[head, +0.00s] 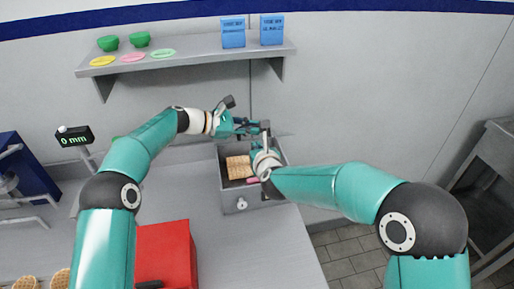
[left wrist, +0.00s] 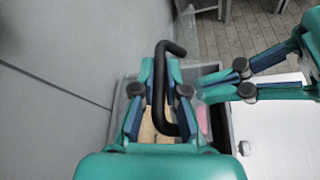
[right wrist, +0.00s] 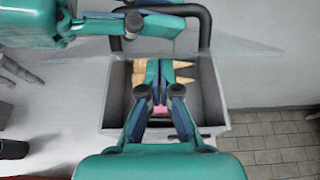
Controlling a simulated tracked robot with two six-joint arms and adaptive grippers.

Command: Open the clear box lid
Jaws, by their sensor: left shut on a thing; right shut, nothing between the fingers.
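A grey box (head: 241,204) stands on the counter with its top opening uncovered. Tan cones (head: 238,167) and something pink lie inside. The lid's black handle (left wrist: 160,75) is between the fingers of my left gripper (left wrist: 161,92), which is shut on it above the back of the box. The handle also shows in the right wrist view (right wrist: 206,28). The clear lid itself is faint, and its exact tilt is hard to tell. My right gripper (right wrist: 158,70) is shut and empty over the box opening, close in front of my left gripper; it partly hides the contents.
A wall shelf (head: 190,59) with green bowls, coloured discs and blue boxes hangs behind. The counter ends right of the box, with tiled floor beyond.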

